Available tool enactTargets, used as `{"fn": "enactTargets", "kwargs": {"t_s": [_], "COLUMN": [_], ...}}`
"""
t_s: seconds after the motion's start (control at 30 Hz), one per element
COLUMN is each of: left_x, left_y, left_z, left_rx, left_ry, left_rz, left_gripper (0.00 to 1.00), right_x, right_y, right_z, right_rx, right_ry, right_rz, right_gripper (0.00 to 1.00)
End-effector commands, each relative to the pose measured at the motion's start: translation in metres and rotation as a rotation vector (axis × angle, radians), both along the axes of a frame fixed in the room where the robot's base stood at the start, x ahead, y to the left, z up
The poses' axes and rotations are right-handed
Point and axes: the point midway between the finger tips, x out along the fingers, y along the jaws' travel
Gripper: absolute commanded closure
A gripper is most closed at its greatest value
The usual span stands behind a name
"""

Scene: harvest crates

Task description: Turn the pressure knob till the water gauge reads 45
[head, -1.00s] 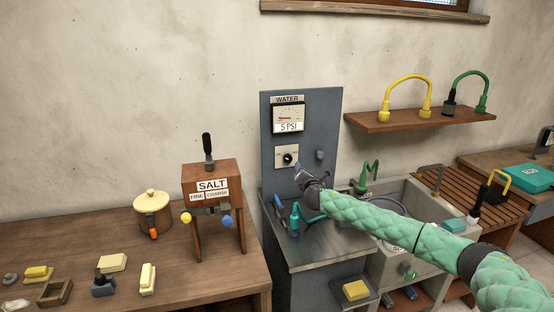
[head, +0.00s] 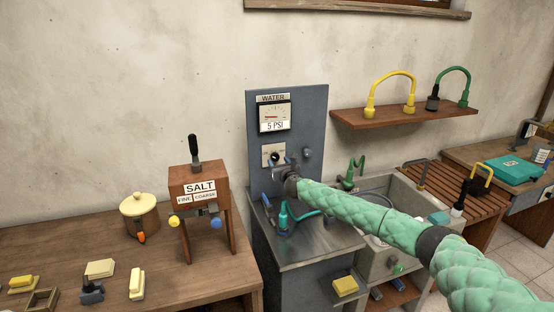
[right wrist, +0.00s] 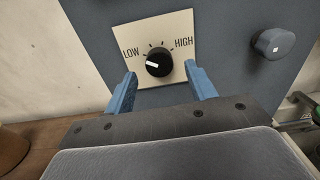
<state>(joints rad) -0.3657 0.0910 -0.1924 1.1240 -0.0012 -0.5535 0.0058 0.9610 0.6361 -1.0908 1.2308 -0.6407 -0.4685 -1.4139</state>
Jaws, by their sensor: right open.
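The water gauge (head: 275,115) on the grey panel reads 5 PSI, with its needle low. The black pressure knob (right wrist: 159,62) sits on a cream plate marked LOW and HIGH, and its white pointer is turned toward LOW. The knob also shows in the head view (head: 274,157). My right gripper (right wrist: 160,80) is open, with one blue finger on each side of the knob's lower part. The fingers look apart from the knob; whether their tips have reached its depth I cannot tell. My left gripper is not in view.
A grey round button (right wrist: 273,42) sticks out of the panel right of the knob. A teal-green bottle with a hose (head: 283,215) stands on the counter below. A salt dispenser (head: 200,190) stands at the left, and a sink (head: 408,208) lies to the right.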

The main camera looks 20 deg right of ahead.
Motion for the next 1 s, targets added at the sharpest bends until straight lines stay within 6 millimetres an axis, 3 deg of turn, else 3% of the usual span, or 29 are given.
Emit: {"fn": "enactTargets", "kwargs": {"t_s": [0.2, 0.6, 0.67, 0.83, 1.0], "left_x": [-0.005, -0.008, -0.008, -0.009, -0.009], "left_y": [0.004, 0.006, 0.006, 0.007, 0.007], "left_z": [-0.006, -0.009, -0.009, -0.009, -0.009], "left_rx": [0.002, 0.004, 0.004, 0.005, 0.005], "left_ry": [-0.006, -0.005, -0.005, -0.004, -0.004], "left_rz": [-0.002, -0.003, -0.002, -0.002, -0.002], "left_gripper": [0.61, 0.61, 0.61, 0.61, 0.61], "right_x": [0.02, 0.025, 0.025, 0.025, 0.025], "right_y": [0.0, 0.001, 0.001, 0.001, 0.001], "right_z": [0.001, 0.0, 0.0, 0.0, 0.0], "right_rx": [0.001, 0.001, 0.001, 0.001, 0.005], "right_ry": [-0.001, -0.001, 0.0, 0.0, 0.0], "right_rz": [-0.001, 0.0, 0.0, 0.0, 0.0], "right_gripper": [0.44, 0.44, 0.52, 0.86, 0.89]}}
